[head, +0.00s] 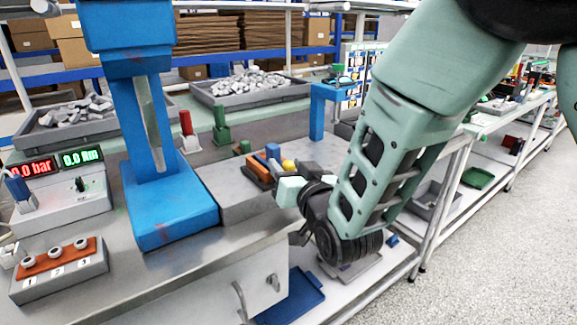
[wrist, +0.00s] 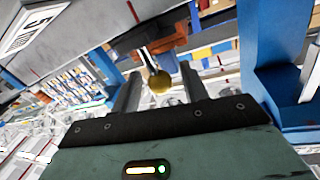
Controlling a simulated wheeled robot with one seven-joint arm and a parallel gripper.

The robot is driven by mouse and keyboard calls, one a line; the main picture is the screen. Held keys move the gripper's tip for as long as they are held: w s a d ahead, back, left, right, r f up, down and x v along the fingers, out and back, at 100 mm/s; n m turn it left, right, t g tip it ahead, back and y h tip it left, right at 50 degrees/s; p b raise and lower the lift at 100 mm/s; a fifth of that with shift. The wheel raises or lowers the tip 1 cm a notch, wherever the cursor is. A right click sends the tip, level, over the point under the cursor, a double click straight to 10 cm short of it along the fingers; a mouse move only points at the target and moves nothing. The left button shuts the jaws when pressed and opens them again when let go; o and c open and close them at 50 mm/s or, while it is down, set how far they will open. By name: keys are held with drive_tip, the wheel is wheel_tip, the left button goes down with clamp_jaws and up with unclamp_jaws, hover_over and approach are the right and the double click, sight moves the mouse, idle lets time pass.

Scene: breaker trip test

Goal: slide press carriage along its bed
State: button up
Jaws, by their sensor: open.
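The press carriage, an orange-brown block (head: 258,170), sits on the grey bed (head: 240,195) to the right of the blue press column (head: 155,120). A yellow ball knob (head: 289,165) stands out from it. In the wrist view the knob (wrist: 159,84) sits on a short metal rod under the orange-brown carriage (wrist: 168,46). My gripper (head: 306,172) is at the right end of the bed, close to the knob. In the wrist view my open fingers (wrist: 160,74) are on either side of the knob; contact is not visible. Part of the carriage is hidden behind the fingers.
A blue bracket (head: 318,112) stands behind my gripper; blue structure (wrist: 270,75) fills the right of the wrist view. A red-and-white lever (head: 187,130) and green lever (head: 220,125) stand behind the bed. A button box (head: 60,268) and red and green displays (head: 57,163) are left.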

drive_tip(key=shift+w, duration=0.15)
clamp_jaws()
drive_tip(key=shift+s+a, duration=0.2)
drive_tip(key=shift+a, duration=0.1)
drive_tip(key=s+a+b, duration=0.1)
drive_tip(key=s+a, duration=0.5)
drive_tip(key=a, duration=0.3)
drive_tip(key=s+a+b, duration=0.1)
drive_tip(key=s+a, duration=0.5)
drive_tip(key=a, duration=0.3)
drive_tip(key=shift+s, duration=0.15)
drive_tip(key=shift+a, duration=0.1)
unclamp_jaws()
drive_tip(key=shift+s, duration=0.1)
